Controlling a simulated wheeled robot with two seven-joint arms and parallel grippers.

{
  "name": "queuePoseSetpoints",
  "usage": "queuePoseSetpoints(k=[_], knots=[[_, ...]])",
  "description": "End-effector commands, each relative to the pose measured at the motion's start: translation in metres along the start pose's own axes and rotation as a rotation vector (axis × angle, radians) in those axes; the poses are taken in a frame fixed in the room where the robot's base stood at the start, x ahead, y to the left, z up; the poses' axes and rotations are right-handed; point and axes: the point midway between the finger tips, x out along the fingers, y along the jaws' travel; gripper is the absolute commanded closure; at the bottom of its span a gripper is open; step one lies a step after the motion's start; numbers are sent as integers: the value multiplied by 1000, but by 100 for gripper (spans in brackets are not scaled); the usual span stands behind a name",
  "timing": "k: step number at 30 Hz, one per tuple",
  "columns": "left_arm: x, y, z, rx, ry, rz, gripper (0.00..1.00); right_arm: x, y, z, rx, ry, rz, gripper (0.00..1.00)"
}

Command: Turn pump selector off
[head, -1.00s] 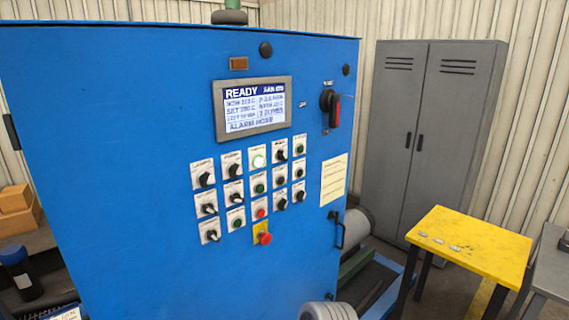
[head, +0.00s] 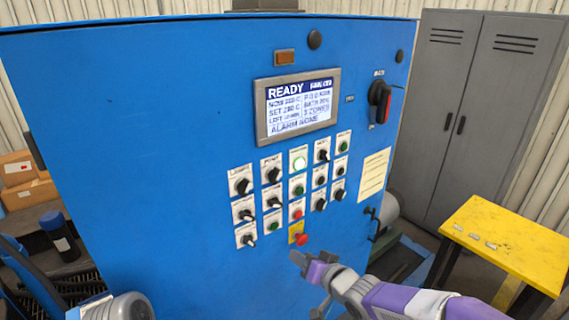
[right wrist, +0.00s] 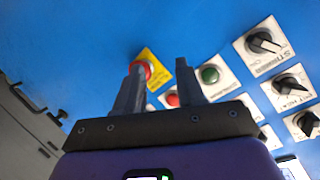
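The blue cabinet (head: 160,120) carries rows of black selector knobs and push buttons below its screen. A black selector (head: 271,174) is second from left in the top row; its small label is too blurred to confirm as the pump's. Another selector (head: 242,182) is to its left. My right gripper (head: 306,262) is in front of the lower panel, just below the red emergency stop (head: 300,239). In the right wrist view its two fingers (right wrist: 160,85) are apart with nothing between them. Selectors (right wrist: 264,42) show at the right there. My left gripper is out of view.
The screen (head: 295,106) reads READY. A black and red main switch (head: 381,98) and a door handle (head: 374,224) stick out at the cabinet's right. A yellow table (head: 515,240) and a grey locker (head: 470,110) stand further right. Boxes (head: 22,180) are at far left.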

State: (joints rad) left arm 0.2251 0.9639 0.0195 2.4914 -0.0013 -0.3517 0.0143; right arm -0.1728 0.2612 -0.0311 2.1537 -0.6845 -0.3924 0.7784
Motion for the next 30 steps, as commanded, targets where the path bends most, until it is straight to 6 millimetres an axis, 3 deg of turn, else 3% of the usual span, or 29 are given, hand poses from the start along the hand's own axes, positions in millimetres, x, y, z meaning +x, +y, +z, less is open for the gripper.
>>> queuePoseSetpoints(k=[1, 3, 6, 9, 13, 24, 30], knots=[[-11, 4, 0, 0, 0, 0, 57, -20, -37, -47, -30, 74, -59, 62], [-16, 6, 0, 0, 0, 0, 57, -42, -72, -87, -55, 144, -123, 62], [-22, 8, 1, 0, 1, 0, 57, -69, -107, -125, -77, 214, -190, 62], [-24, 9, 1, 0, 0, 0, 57, -86, -126, -145, -89, 251, -227, 62], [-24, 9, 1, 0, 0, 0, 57, -86, -135, -153, -93, 264, -243, 62], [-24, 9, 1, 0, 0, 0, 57, -35, -148, -165, -91, 262, -243, 62], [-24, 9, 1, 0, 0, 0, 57, -22, -150, -168, -92, 262, -241, 62]])
